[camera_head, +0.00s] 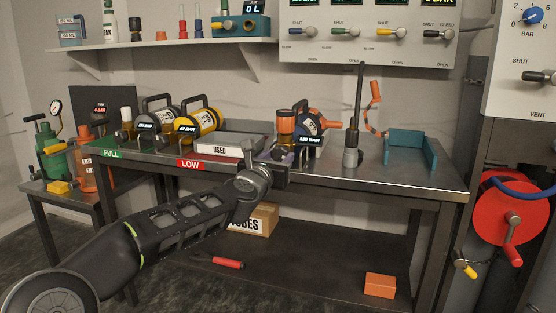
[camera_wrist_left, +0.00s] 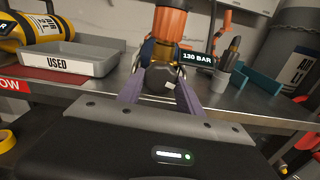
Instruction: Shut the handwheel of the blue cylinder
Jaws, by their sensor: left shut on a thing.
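The blue cylinder (camera_head: 311,126) lies on the steel bench, with its valve end toward me and a 130 BAR readout on it. It is mostly hidden in the left wrist view (camera_wrist_left: 147,52) behind its brass valve and an orange upright part (camera_wrist_left: 170,23). Its dark handwheel (camera_wrist_left: 162,82) faces my left wrist camera. My left gripper (camera_wrist_left: 160,91) has its purple fingers on both sides of the handwheel and is shut on it. In the head view my left gripper (camera_head: 287,154) reaches the valve end from the front. How far the handwheel is turned cannot be told. My right gripper is not in view.
A grey USED tray (camera_head: 231,144) stands left of the blue cylinder, with yellow (camera_head: 199,122) and grey cylinders beyond. A dark upright tool (camera_head: 353,120) and a teal bracket (camera_head: 411,153) stand to the right. A valve panel (camera_head: 365,35) hangs above.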

